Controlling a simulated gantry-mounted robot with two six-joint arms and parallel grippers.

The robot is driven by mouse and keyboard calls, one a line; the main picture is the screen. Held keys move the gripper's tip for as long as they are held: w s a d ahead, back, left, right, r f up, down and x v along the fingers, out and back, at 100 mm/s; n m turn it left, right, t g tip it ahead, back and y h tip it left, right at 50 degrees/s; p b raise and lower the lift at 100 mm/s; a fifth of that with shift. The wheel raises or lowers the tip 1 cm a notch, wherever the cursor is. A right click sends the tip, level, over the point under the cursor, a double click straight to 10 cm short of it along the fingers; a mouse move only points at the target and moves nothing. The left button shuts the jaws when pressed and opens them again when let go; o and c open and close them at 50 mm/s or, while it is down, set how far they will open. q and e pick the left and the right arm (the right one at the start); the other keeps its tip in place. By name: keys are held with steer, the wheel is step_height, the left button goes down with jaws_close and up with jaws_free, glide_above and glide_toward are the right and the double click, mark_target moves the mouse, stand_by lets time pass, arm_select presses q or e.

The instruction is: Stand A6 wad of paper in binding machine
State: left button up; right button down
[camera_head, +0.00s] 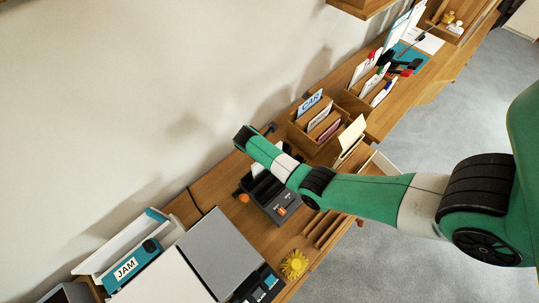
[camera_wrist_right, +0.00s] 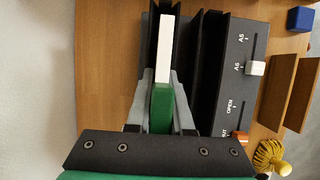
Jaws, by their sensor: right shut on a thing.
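My right gripper (camera_wrist_right: 163,82) is shut on the wad of paper (camera_wrist_right: 166,48), which is seen edge-on, white at the far part and green (camera_wrist_right: 161,108) between the fingers. The wad lines up with a slot between dark walls of the binding machine (camera_wrist_right: 232,60); I cannot tell how deep it sits or whether it touches the bottom. The machine's grey panel has size marks, a white slider (camera_wrist_right: 255,68) and an orange part. In the head view the machine (camera_head: 284,206) is partly behind my right arm, which hides the gripper. My left gripper is not in view.
The machine stands on a wooden desk along a wall. Wooden card organisers (camera_head: 318,125) stand beyond it, and a grey-lidded device (camera_head: 222,248) and a JAM-labelled machine (camera_head: 128,268) nearer. A yellow brush (camera_head: 294,263) lies near the desk edge. A blue block (camera_wrist_right: 300,19) is near the panel.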

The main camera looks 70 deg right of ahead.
steer(key=shift+f, duration=0.4)
steer(key=c, duration=1.3)
jaws_free()
steer(key=shift+f+b, duration=0.1)
steer(key=shift+b, duration=0.25)
steer(key=o, duration=0.6)
steer(key=o, duration=0.5)
steer(key=shift+c, duration=0.2)
step_height(320, 180, up, 8)
steer(key=p, duration=0.8)
steer(key=shift+p, duration=0.3)
